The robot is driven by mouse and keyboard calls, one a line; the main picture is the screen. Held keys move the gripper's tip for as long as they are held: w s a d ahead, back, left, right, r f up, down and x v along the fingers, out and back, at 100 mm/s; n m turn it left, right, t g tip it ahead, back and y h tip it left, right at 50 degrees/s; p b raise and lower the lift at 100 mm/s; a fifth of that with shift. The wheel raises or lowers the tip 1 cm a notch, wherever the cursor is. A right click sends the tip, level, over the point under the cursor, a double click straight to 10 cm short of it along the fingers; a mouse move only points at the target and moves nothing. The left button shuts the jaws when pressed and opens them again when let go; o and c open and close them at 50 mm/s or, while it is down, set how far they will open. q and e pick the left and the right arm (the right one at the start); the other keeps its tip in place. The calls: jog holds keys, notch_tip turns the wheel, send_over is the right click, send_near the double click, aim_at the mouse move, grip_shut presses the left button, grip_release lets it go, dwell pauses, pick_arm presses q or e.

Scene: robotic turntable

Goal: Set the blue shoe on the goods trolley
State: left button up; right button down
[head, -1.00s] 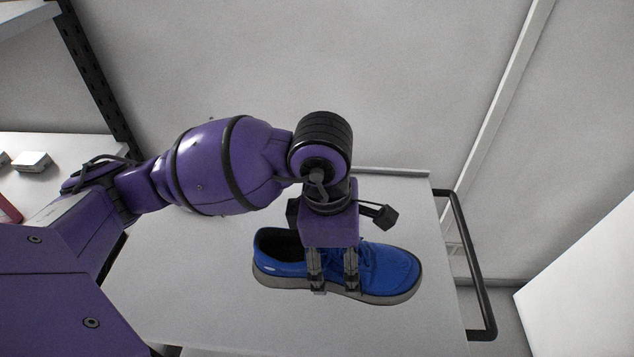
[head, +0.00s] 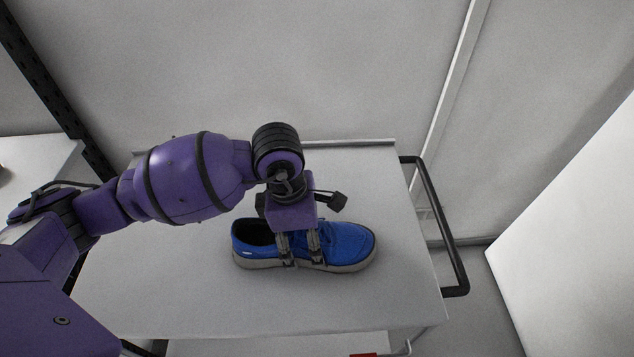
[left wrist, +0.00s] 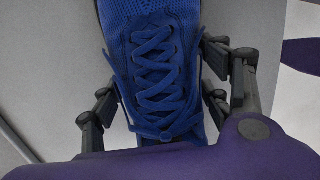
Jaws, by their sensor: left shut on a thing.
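The blue shoe (head: 348,243) is upright with its toe to the right, over the white top of the goods trolley (head: 400,290). My left gripper (head: 301,257) comes down from above and is shut on the shoe's middle. In the left wrist view the laces of the shoe (left wrist: 155,65) lie between the two fingers of the gripper (left wrist: 155,108). Whether the sole touches the trolley top or hangs just above it, I cannot tell. My right gripper is not in view.
The trolley has a black handle (head: 440,225) on its right side. A shelf with a black upright (head: 45,85) stands at the left. A large white panel (head: 575,230) is at the right. The trolley top around the shoe is clear.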

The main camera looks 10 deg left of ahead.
pick_arm(q)
jog(key=o, duration=1.4)
jog(key=r, duration=0.4)
jog(key=a+r, duration=0.1)
jog(key=r, duration=0.7)
jog(key=shift+s+a+r, duration=0.1)
jog(key=shift+s+a, duration=0.05)
